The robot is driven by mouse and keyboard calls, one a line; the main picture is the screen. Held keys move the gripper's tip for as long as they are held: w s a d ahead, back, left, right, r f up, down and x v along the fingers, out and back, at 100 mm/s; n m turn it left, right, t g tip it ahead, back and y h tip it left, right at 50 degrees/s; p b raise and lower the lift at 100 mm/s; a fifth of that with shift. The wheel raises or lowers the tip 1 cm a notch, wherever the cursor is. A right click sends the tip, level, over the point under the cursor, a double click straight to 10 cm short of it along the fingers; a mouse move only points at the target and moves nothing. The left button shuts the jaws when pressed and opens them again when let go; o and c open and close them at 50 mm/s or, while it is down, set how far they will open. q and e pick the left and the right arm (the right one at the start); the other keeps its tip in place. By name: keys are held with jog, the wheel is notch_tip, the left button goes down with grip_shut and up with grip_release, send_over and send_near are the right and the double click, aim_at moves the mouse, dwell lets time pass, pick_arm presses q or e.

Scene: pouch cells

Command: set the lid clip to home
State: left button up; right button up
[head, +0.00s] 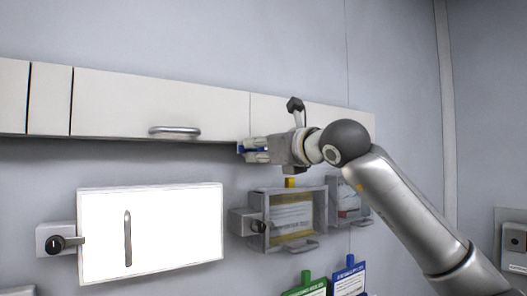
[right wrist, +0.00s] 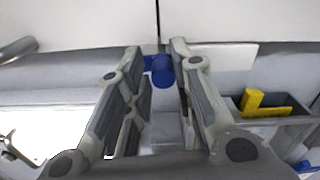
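A small blue part (right wrist: 163,70) with a rounded end sits under the lower edge of the wall cabinet, at its panel seam. I cannot be sure that it is the lid clip. My right gripper (head: 247,150) reaches in from the right, just below the cabinet edge. In the right wrist view its two fingertips (right wrist: 157,50) stand apart, one on each side of the blue part. The blue part nearly fills the gap, but I cannot tell whether the fingers touch it. In the head view the fingers mostly hide it. My left gripper is not in view.
The cabinet (head: 160,105) with a bar handle (head: 175,131) runs along the wall close above my gripper. Below are a white lit panel (head: 170,235), grey wall boxes (head: 262,200) with a yellow piece (right wrist: 252,101), and green (head: 306,288) and blue pouches (head: 349,279).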

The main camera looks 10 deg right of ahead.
jog(key=shift+o, duration=1.4)
jog(key=shift+s+a, duration=0.1)
jog(key=shift+a, duration=0.1)
jog(key=shift+d, duration=0.15)
jog(key=shift+s+d, duration=0.15)
jog(key=v, duration=1.1)
jog(key=shift+s, duration=0.3)
